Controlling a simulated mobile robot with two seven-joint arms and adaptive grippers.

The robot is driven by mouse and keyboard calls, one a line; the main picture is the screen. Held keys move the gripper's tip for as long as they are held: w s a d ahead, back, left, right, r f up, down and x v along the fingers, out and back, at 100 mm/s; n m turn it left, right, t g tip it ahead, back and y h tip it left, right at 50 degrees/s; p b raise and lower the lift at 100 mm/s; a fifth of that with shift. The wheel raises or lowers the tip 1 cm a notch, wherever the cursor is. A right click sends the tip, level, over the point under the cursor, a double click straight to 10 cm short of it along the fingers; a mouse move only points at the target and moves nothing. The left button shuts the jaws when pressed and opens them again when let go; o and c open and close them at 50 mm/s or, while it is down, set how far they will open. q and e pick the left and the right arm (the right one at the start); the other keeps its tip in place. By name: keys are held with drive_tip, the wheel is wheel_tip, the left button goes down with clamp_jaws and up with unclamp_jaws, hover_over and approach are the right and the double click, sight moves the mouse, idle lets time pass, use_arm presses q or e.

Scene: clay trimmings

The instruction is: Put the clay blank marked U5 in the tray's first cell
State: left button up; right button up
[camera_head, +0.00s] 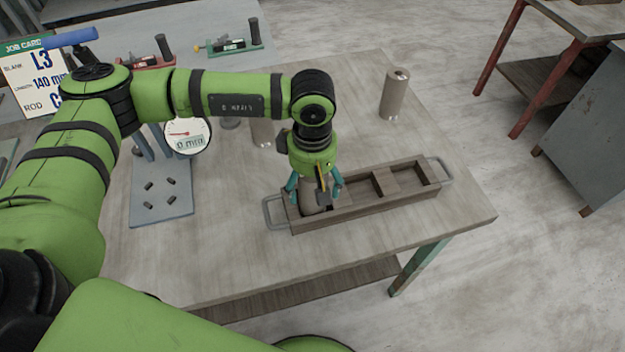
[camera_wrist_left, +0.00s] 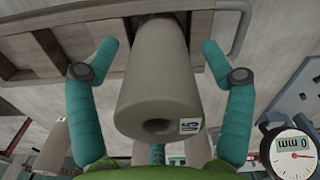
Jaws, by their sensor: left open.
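The wooden tray (camera_head: 385,207) lies on the table, with a metal handle at each end. A grey-brown clay blank (camera_head: 312,197) stands in its left end cell; in the left wrist view the blank (camera_wrist_left: 155,75) bears a small label with blue characters, too small to read surely. My left gripper (camera_head: 315,190) is over that cell, open, with its teal fingers on either side of the blank. In the left wrist view a gap shows between each finger and the blank. The blank's lower end is hidden by the tray wall. My right gripper is not in view.
One more blank (camera_head: 394,94) stands behind the tray, and another (camera_head: 262,131) stands partly behind my arm. A dial gauge (camera_head: 187,135) reading 0 mm stands at a grey plate (camera_head: 160,205). A job card (camera_head: 30,75) is at far left. The table's right front corner is clear.

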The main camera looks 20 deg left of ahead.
use_arm(q)
drive_tip(key=shift+w+r, duration=0.1)
drive_tip(key=shift+r, duration=0.25)
wheel_tip(320, 180, up, 11)
drive_tip(key=b, duration=0.4)
drive_tip(key=shift+f, duration=0.2)
drive_tip(key=shift+r, duration=0.5)
